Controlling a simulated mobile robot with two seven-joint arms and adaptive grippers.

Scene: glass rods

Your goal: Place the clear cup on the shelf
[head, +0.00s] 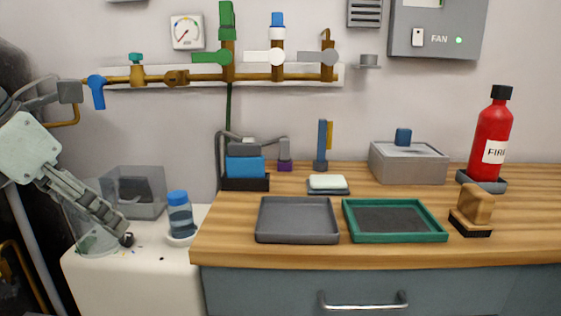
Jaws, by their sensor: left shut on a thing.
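A clear cup (88,240) stands low on the left part of the white counter, partly behind my left gripper. My left gripper (125,239) reaches down from the left over the cup. Its fingertips are close together beside the cup's right side, and it is shut on the cup; the exact contact is hard to see through the clear wall. My right gripper is out of view.
A clear box (148,207) and a blue-capped bottle (180,216) stand close right of the gripper. The wooden worktop (235,258) holds a grey tray (298,239), a green tray (395,238) and a fire extinguisher (488,130). Pipes with valves (205,77) run along the wall above.

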